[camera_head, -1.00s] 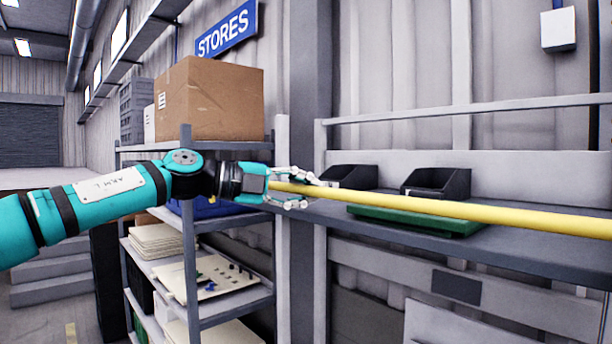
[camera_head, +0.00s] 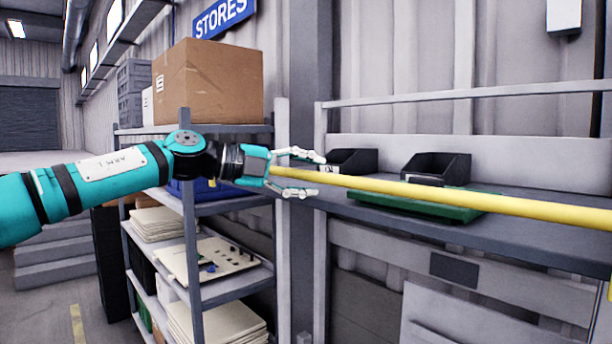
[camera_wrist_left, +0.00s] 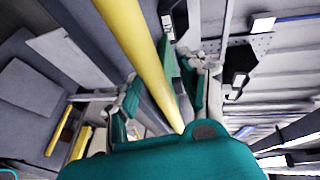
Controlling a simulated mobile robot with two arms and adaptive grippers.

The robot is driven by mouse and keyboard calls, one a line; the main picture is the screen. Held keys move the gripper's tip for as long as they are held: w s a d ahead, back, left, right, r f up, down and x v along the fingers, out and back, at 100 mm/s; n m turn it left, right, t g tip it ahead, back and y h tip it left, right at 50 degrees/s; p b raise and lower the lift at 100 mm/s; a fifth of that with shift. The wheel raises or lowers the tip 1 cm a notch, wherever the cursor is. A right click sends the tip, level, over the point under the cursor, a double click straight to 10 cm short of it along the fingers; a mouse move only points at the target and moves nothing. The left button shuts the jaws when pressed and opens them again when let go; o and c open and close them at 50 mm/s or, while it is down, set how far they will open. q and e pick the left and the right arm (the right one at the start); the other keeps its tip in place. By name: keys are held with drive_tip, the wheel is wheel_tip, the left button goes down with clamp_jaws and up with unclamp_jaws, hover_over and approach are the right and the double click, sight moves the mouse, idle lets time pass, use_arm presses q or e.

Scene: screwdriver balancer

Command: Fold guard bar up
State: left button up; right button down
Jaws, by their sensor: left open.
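The yellow guard bar (camera_head: 480,204) runs nearly level across the head view, from my left gripper to the right edge, sloping slightly down to the right in the picture. My left gripper (camera_head: 308,175) is open, with one finger above the bar and one below it in the picture. I cannot tell whether the fingers touch the bar. In the left wrist view the bar (camera_wrist_left: 138,45) comes down from the top and passes behind the teal wrist housing. The bar's far left end is mostly hidden by the gripper. My right gripper is not in view.
A grey bench (camera_head: 540,255) behind the bar holds two black bins (camera_head: 437,168) and a green mat (camera_head: 400,205). A grey shelf rack (camera_head: 190,230) with a cardboard box (camera_head: 208,92) on top stands behind my left arm. A grey rail (camera_head: 470,96) runs above the bench.

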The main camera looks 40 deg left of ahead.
use_arm(q)
drive_tip(key=v, duration=1.2)
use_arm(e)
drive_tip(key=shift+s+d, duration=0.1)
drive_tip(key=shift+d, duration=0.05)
